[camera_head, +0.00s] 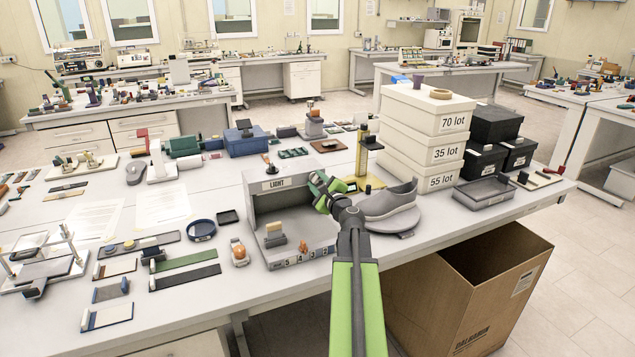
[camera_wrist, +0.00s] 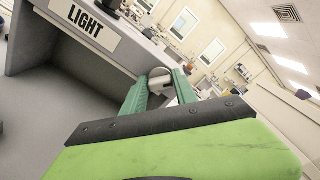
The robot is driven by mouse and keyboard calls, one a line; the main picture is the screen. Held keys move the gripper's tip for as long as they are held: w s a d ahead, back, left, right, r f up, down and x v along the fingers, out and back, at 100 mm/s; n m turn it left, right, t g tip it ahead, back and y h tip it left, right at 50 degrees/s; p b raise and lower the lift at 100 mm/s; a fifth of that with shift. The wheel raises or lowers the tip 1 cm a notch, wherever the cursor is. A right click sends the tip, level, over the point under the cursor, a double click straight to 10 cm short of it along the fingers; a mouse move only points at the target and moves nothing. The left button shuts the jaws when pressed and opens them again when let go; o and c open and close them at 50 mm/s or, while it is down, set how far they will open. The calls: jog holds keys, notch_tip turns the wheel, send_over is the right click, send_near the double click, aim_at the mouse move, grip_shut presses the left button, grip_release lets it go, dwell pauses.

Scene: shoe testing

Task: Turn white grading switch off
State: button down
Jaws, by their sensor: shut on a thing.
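The grading box (camera_head: 266,190), a grey booth with a LIGHT label, stands on the table; its label and right edge also show in the wrist view (camera_wrist: 45,60). A small pale rounded knob, which looks like the white grading switch (camera_wrist: 160,73), sits at the box's right edge between my green fingers. My gripper (camera_head: 321,186) is at the upper right of the box, and its fingertips (camera_wrist: 161,82) are closed around this knob. In the head view the knob is hidden by my gripper. Whether the switch is on or off cannot be told.
A yellow gauge (camera_head: 362,155) stands close behind. An open cardboard box (camera_head: 470,300) is on the floor at the right.

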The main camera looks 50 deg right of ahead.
jog(key=n, duration=0.3)
jog(key=shift+a+f+n, duration=0.1)
jog(key=shift+n, duration=2.2)
jog(key=c, duration=1)
grip_release()
jog(key=shift+s, duration=0.1)
